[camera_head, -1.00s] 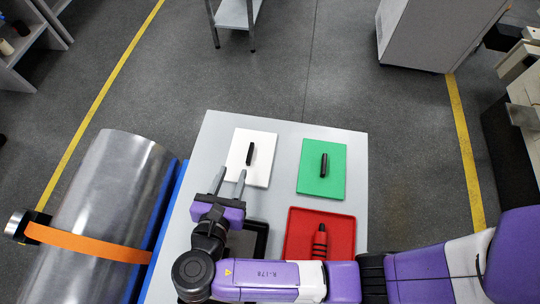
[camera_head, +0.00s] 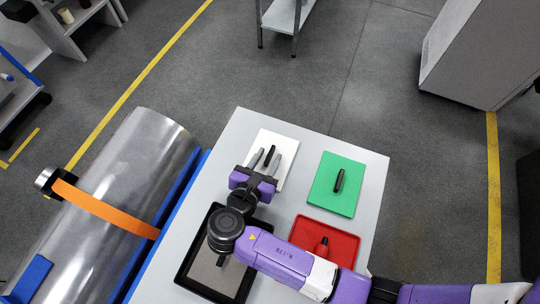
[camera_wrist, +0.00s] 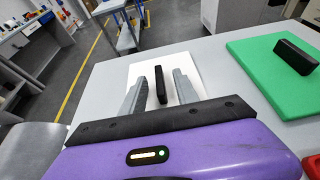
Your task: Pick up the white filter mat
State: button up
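The white filter mat (camera_head: 286,148) lies flat on the grey table, towards its far left side, with a black upright handle (camera_head: 269,156) on top. In the wrist view the mat (camera_wrist: 196,66) is ahead, and its black handle (camera_wrist: 161,85) shows between my two fingers. My gripper (camera_head: 263,157) is open, with its grey fingers reaching over the near part of the mat. In the wrist view the fingers of my gripper (camera_wrist: 160,84) stand apart on either side of the handle, with a visible gap. The fingers hide part of the mat.
A green mat (camera_head: 325,198) with a black handle lies to the right. A red tray (camera_head: 345,244) holds a red-and-black object. A black-rimmed tray (camera_head: 185,273) lies near left.

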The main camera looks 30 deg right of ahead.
jog(key=shift+c, duration=0.5)
grip_shut()
jog(key=shift+r, duration=0.1)
